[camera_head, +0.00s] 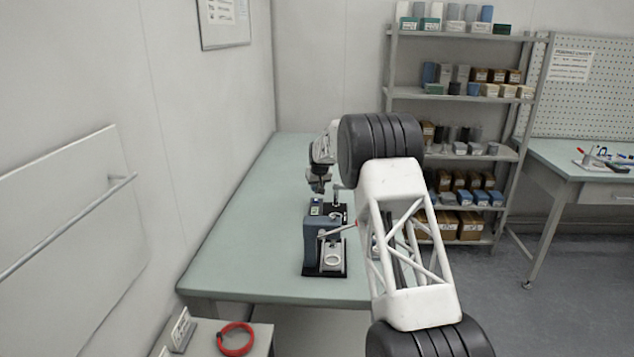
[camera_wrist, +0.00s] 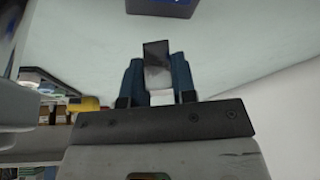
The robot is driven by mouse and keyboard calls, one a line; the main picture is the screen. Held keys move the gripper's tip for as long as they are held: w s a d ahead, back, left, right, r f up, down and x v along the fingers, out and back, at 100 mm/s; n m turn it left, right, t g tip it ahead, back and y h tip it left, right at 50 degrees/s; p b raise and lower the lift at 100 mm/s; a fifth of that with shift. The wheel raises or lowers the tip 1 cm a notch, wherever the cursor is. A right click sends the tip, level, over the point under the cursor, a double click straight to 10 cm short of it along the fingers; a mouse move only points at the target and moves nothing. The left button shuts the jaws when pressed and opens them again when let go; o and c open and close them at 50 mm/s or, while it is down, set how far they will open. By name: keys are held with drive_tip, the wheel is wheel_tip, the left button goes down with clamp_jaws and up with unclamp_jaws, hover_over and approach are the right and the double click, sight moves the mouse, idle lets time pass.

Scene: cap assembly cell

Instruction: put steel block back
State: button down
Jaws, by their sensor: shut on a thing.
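In the wrist view my gripper (camera_wrist: 158,80) has its two blue fingers shut on a grey metallic block, the steel block (camera_wrist: 155,50). The block sticks out past the fingertips. In the head view my gripper (camera_head: 318,188) points down over the far part of the green-grey table (camera_head: 240,225). The block is too small there to make out clearly. A black base (camera_head: 338,215) with a small blue and white part stands just below and beside the gripper. I cannot tell whether the block touches anything.
A blue-grey press (camera_head: 312,245) with a lever and a pale ring stands nearer on the table. In the wrist view a dark blue object (camera_wrist: 160,8) lies past the block. The table's left side is clear. A stocked shelf (camera_head: 460,95) stands behind.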

drive_tip(key=shift+f, duration=1.1)
drive_tip(key=shift+f, duration=0.7)
idle(1.1)
drive_tip(key=c, duration=0.8)
unclamp_jaws()
drive_tip(key=shift+c, duration=0.2)
drive_tip(key=shift+f, duration=0.15)
drive_tip(key=shift+a, duration=0.1)
drive_tip(key=shift+r, duration=3.6)
